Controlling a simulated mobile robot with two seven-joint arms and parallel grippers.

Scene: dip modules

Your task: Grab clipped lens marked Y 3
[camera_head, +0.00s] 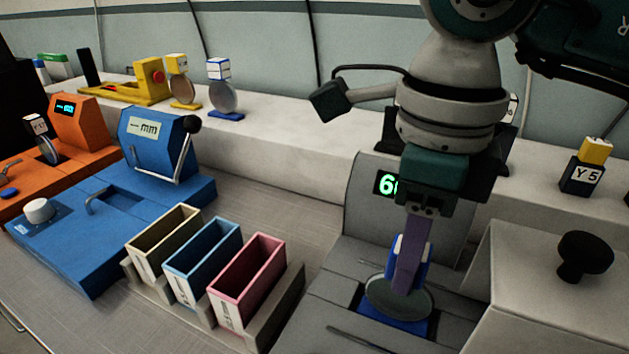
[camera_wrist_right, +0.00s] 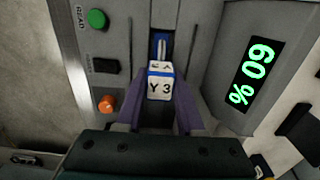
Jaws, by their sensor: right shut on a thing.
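The clipped lens marked Y 3 has a white block with a blue edge (camera_wrist_right: 159,86) in the right wrist view, its "Y 3" face toward the camera. In the head view its round glass disc (camera_head: 397,299) stands over a blue base in the slot of the grey device (camera_head: 352,212). My right gripper (camera_head: 408,268) points down with its purple fingers closed on the block; the fingers flank it in the wrist view (camera_wrist_right: 160,98). The fingers hide part of the block in the head view. My left gripper is not in view.
The grey device's display reads 60 %. Yellow, blue and pink bins (camera_head: 252,277) stand left of it. A blue mm device (camera_head: 155,140) and an orange device (camera_head: 80,125) are farther left. A Y 5 block (camera_head: 583,174) and black knob (camera_head: 583,256) are right.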

